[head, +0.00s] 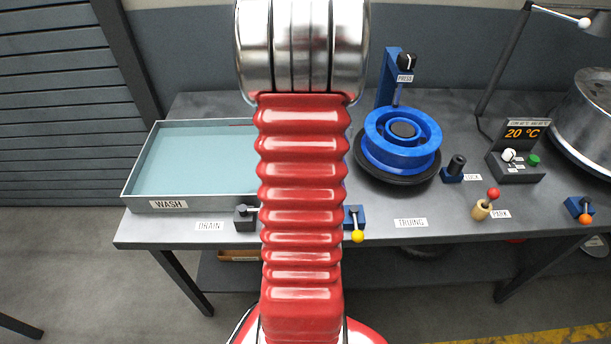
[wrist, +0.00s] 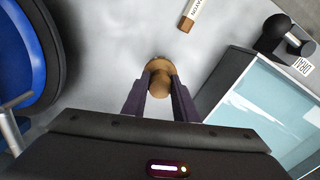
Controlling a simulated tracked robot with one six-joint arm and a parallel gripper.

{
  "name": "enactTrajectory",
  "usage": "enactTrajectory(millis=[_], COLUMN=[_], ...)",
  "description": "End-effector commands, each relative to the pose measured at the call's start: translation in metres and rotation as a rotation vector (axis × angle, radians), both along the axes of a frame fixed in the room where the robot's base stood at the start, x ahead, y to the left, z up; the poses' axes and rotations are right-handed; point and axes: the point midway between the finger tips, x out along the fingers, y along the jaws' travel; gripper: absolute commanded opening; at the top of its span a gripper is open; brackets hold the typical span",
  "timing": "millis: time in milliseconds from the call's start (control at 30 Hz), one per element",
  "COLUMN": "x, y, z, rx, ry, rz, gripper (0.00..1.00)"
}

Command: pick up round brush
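The round brush shows in the wrist view as a small brown wooden piece with a rounded knob (wrist: 160,84), seen from above over the grey bench top. My gripper (wrist: 161,80) has its two dark fingers on either side of the knob, seemingly touching both sides. I cannot tell whether the brush rests on the bench or is raised. In the head view my red arm fills the middle and hides both the brush and my gripper.
The wash tray (head: 128,182) stands left on the bench, and the blue truing wheel (head: 402,152) stands right of my arm. A drain knob (head: 244,217) and a yellow-tipped lever (head: 357,234) sit near the front edge. A wooden labelled piece (wrist: 191,14) lies beyond the brush.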

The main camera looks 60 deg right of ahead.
Motion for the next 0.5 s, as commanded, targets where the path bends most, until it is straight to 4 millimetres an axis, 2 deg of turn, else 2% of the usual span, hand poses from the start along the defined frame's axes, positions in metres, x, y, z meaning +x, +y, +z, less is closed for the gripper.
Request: enactTrajectory(millis=[33, 300, 500], x=[-0.0001, -0.0001, -0.0002], y=[-0.0001, -0.0001, -0.0002], z=[0.0000, 0.0000, 0.0001], rx=[0.000, 0.000, 0.000], ry=[0.000, 0.000, 0.000], rz=[0.000, 0.000, 0.000], gripper=[0.22, 0.03, 0.01])
